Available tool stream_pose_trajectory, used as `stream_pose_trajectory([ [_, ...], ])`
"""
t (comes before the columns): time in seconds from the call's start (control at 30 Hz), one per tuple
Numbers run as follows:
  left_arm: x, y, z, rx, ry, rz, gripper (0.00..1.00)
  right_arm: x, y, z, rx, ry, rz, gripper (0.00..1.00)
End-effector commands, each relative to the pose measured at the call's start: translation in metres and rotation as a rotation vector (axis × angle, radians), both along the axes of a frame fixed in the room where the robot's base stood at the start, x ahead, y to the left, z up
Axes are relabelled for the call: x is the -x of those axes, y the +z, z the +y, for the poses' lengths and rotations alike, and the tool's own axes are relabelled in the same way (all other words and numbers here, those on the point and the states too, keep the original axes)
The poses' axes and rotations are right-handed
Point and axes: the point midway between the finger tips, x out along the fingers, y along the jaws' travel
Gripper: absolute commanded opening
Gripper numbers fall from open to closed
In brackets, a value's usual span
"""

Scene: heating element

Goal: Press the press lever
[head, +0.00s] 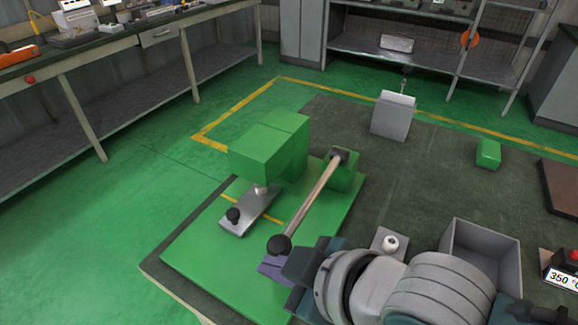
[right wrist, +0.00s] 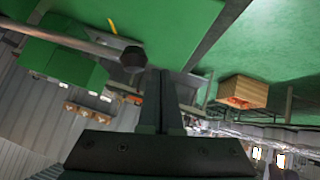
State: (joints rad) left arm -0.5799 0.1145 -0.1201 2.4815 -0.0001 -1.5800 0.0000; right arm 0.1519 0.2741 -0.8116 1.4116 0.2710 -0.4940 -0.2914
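The green press (head: 270,140) stands on a green base plate (head: 190,250) in the head view. Its press lever (head: 315,200) is a long metal rod pivoted at a green post, slanting toward me and ending in a black ball knob (head: 279,245). My right gripper (head: 285,268) is right by the knob, at its near side. In the right wrist view the fingers (right wrist: 161,72) look shut together with nothing between them, and the knob (right wrist: 133,59) lies just beside their tips, outside them. I cannot tell whether they touch. My left gripper is not in view.
A grey block (head: 393,115), a small green block (head: 488,153) and an open grey box (head: 482,255) stand on the dark surface. A workbench (head: 130,45) runs along the left.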

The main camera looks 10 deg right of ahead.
Motion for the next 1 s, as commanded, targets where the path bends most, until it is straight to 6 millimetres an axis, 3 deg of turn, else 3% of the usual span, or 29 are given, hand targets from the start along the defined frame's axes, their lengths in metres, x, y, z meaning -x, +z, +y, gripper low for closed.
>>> stream_pose_trajectory([
  [0.1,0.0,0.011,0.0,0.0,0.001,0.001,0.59,0.022,0.017,-0.011,0.0,0.0,0.004,0.0],
  [0.4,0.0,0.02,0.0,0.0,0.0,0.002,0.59,0.058,0.048,-0.028,-0.002,0.001,0.0,0.0],
  [1.0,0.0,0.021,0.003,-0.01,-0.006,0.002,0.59,0.066,0.056,-0.032,-0.003,0.0,-0.004,0.0],
])
